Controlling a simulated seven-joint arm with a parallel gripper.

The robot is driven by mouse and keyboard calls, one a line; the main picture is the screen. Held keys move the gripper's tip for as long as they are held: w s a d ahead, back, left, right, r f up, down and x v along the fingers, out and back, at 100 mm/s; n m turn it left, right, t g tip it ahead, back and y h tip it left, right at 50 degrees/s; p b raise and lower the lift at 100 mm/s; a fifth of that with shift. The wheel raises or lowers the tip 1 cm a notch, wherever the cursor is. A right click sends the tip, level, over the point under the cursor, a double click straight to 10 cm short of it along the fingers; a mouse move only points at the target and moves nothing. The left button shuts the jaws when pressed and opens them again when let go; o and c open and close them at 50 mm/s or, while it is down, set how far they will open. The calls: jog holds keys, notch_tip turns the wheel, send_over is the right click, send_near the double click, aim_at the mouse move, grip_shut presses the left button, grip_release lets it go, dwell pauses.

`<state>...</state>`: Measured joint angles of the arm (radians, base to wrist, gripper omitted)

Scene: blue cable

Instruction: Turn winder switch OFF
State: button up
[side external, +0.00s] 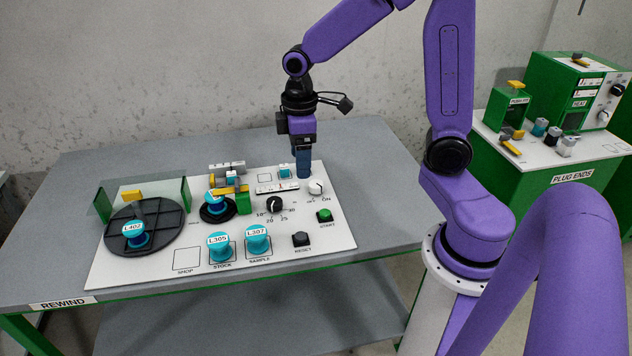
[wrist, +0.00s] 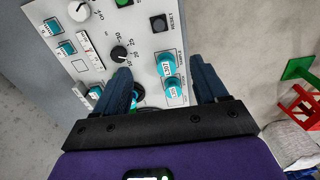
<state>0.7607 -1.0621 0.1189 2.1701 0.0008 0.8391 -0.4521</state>
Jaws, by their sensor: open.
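The winder switch is a white round knob (side external: 316,187) with ON and OFF lettering, on the right part of the white panel (side external: 150,262). The knob also shows at the upper left of the wrist view (wrist: 78,11). Which way it points is too small to tell. My gripper (side external: 303,170) hangs fingers down, a little behind and left of the knob in the side view. In the wrist view my gripper (wrist: 163,88) has its two blue fingers wide apart with nothing held between them.
A black dial (side external: 274,204), green START button (side external: 324,214) and black RESET button (side external: 301,239) sit near the knob. Teal spools (side external: 257,239) and a black turntable (side external: 165,232) stand to the left. The grey table (side external: 370,185) is bare on the right.

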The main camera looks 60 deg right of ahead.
jog(key=w+d+f+m, duration=0.2)
jog(key=w+d, duration=0.4)
jog(key=d, duration=0.2)
jog(key=m, duration=0.1)
send_over(316, 183)
notch_tip(316, 183, down, 3)
notch_tip(316, 183, down, 17)
jog(key=shift+f, duration=0.15)
jog(key=c, duration=1.1)
